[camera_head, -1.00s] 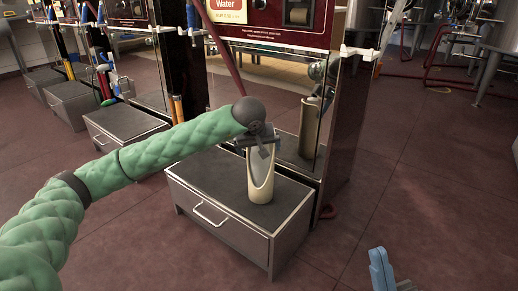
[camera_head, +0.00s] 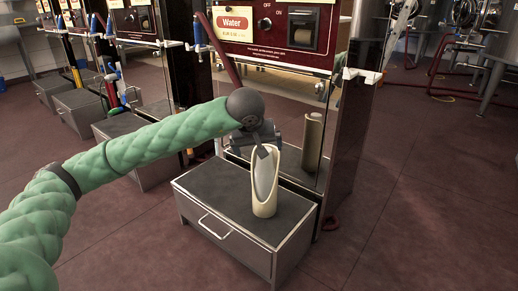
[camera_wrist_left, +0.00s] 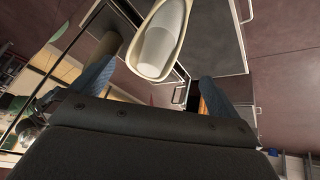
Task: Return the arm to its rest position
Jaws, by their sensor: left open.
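A cream, slant-cut open holder (camera_head: 265,201) stands upright on the dark-topped metal cabinet (camera_head: 202,184), with a pale grey-white insert inside. My left gripper (camera_head: 265,143) is close by its top, behind it from the head camera, and hides little of it. In the left wrist view my left gripper (camera_wrist_left: 155,85) is open, its two blue fingers spread wide. The holder (camera_wrist_left: 139,68) with its white insert (camera_wrist_left: 160,45) shows between and beyond them; nothing is gripped. Whether the fingers touch it I cannot tell. My right gripper is out of view.
A dark red dispenser machine with a "Water" label (camera_head: 233,22) and mirrored front stands right behind the cabinet. More machines and low cabinets (camera_head: 80,109) line the left. The floor at right (camera_head: 430,200) is clear.

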